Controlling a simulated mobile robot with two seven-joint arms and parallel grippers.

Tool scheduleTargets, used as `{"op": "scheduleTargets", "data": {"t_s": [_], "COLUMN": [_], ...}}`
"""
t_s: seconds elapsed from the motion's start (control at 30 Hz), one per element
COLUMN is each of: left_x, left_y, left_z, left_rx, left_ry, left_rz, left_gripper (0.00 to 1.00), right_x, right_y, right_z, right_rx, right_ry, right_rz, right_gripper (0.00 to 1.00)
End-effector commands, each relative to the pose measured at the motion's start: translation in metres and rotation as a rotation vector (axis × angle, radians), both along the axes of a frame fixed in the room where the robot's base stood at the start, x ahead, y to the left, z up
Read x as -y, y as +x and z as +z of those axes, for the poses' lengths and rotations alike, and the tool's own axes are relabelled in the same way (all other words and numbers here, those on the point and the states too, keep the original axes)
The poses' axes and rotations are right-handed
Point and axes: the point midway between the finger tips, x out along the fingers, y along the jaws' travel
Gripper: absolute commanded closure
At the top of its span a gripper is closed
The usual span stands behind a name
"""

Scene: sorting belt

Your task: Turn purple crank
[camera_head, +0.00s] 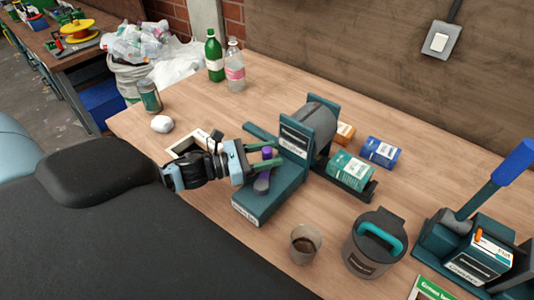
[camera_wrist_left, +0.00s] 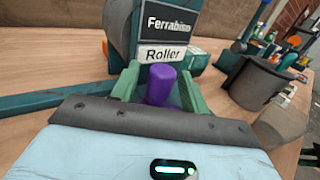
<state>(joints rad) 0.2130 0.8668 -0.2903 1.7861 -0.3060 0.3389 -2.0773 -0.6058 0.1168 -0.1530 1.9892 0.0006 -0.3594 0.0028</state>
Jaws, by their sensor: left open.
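The purple crank handle (camera_head: 267,153) is on the near left side of the teal roller machine (camera_head: 310,135). In the left wrist view the purple handle (camera_wrist_left: 161,86) stands up below the "Roller" label. My left gripper (camera_head: 273,157) is open, with one green finger on each side of the handle. In the left wrist view a small gap seems to show on the right side of the handle, and contact on the left is hard to judge. The lower part of the handle is hidden behind my gripper body.
A lever device (camera_head: 480,255) stands at right. Bottles (camera_head: 215,57) and a jar (camera_head: 149,95) stand at the back left.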

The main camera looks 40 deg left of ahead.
Motion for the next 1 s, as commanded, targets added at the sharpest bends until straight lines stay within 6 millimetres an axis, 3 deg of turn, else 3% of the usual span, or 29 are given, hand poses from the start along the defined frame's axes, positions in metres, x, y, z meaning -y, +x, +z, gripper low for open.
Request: {"op": "scheduleTargets", "data": {"t_s": [0.17, 0.5, 1.0], "left_x": [-0.0001, -0.0003, -0.0071], "left_y": [-0.0001, -0.0002, 0.0024], "left_z": [-0.0002, -0.0001, -0.0010], "left_rx": [0.000, 0.000, -0.001], "left_ry": [0.000, 0.000, 0.000], "left_rz": [0.000, 0.000, 0.012], "left_gripper": [0.57, 1.00, 1.00], "right_x": [0.0004, 0.0003, -0.0025], "right_y": [-0.0015, -0.0020, -0.0043], "right_z": [-0.0017, -0.0020, -0.0035], "right_rx": [-0.005, -0.005, -0.011], "right_ry": [-0.002, -0.001, 0.007], "right_rz": [0.001, 0.000, -0.008], "right_gripper": [0.64, 0.64, 0.64]}}
